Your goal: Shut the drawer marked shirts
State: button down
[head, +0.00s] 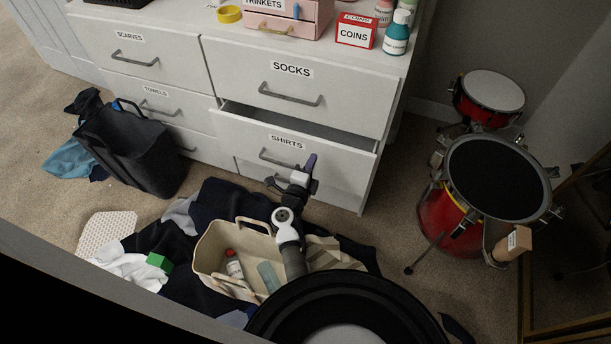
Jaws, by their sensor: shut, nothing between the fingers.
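The drawer marked shirts (332,155) is in the white dresser (208,87), below the drawer marked socks (310,84). It stands partly open, with a dark gap showing above its front. My gripper (309,164) is shut and empty, in front of the drawer face just right of the handle. I cannot tell whether it touches the face. My arm hides part of the lower drawer and its handle.
A cream caddy (211,248) with bottles stands among clothes (225,199) on the floor before the dresser. A black bin (146,152) is at left. Red drums (447,215) stand at right. Carpet between the drums and dresser is partly clear.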

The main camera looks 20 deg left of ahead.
jog(key=w, duration=0.5)
jog(key=shift+d, duration=0.1)
jog(key=w+b, duration=0.1)
jog(key=w, duration=0.5)
jog(key=shift+d, duration=0.1)
